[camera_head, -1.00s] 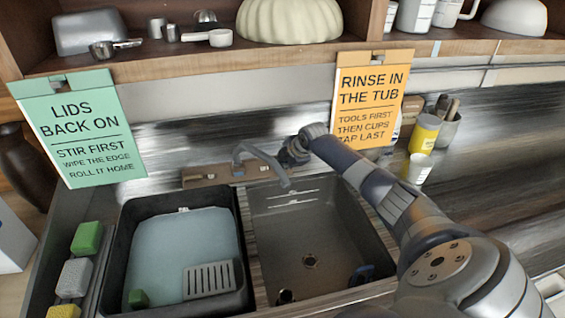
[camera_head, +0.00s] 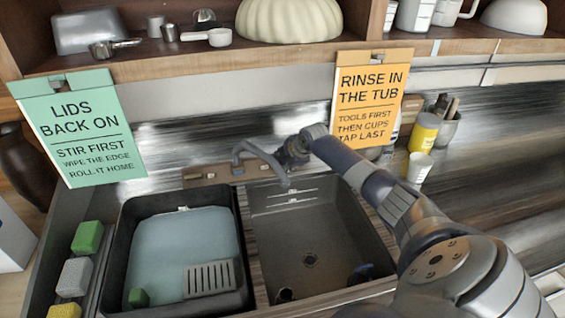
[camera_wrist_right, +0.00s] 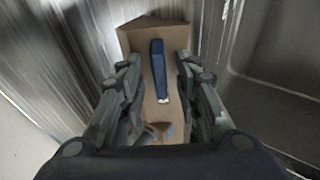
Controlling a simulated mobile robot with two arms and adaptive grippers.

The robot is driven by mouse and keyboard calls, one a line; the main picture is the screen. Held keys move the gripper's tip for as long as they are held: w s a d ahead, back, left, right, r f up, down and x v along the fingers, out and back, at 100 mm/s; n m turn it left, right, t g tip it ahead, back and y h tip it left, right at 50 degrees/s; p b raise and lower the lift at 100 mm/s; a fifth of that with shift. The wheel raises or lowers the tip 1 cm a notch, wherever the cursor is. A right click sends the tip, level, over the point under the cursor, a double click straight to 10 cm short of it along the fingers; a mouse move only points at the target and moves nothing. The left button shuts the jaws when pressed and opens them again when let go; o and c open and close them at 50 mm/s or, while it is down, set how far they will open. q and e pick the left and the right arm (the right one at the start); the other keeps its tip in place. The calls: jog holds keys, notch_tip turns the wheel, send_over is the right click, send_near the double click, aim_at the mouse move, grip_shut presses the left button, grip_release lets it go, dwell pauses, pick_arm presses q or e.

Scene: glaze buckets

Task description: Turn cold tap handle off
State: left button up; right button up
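In the right wrist view, a dark blue tap lever (camera_wrist_right: 158,72) lies along a tan tap base (camera_wrist_right: 145,37). My right gripper (camera_wrist_right: 155,75) is open, with one finger on each side of the lever and visible gaps between. In the head view, the grey spout (camera_head: 262,155) arches over the sink from the tan base (camera_head: 208,174). My right gripper (camera_head: 292,152) is at the right end of that base, where it hides the lever. I cannot see running water clearly. My left gripper is not in view.
A black tub (camera_head: 125,235) of pale blue water fills the left side; the grey basin (camera_head: 335,235) is right of it. Sponges (camera_head: 76,272) line the left edge. A yellow jar (camera_head: 424,133) and white cup (camera_head: 419,168) stand right. A loaded shelf (camera_head: 300,48) overhangs with signs.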

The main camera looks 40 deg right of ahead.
aim_at(283, 163)
jog(key=shift+r, duration=0.2)
notch_tip(283, 163, up, 10)
jog(key=shift+f, duration=0.25)
